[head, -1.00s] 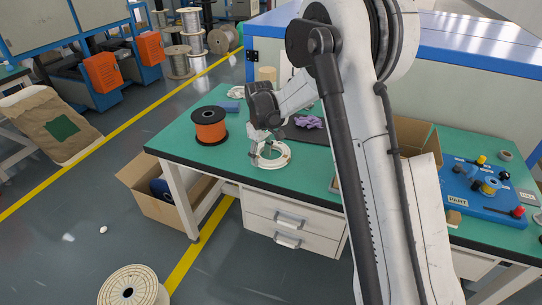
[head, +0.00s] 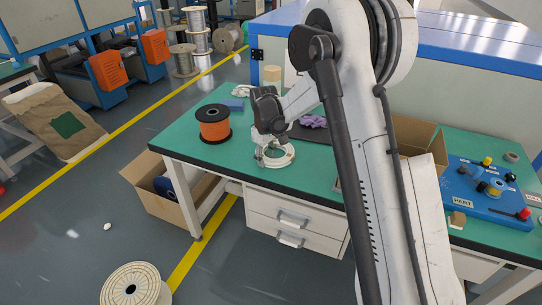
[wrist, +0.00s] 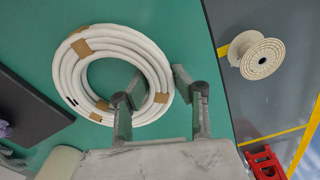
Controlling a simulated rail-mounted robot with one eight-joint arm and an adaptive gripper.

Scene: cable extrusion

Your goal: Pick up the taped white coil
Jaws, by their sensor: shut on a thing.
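The white coil (wrist: 66,78) lies flat on the green table, a ring of several turns bound with brown tape patches. In the head view the coil (head: 288,153) is near the table's front edge, partly covered by my gripper (head: 263,155). In the wrist view my gripper (wrist: 157,76) has one finger inside the ring and one outside. It is shut on the coil's side. I see no clear gap between coil and table.
An orange spool (head: 214,124) stands left of the coil. A dark mat (head: 310,133) with a purple cloth lies behind it. A blue board with knobs (head: 492,192) is at the right. An open cardboard box (head: 420,150) stands between. Green table (head: 185,150) is free at front left.

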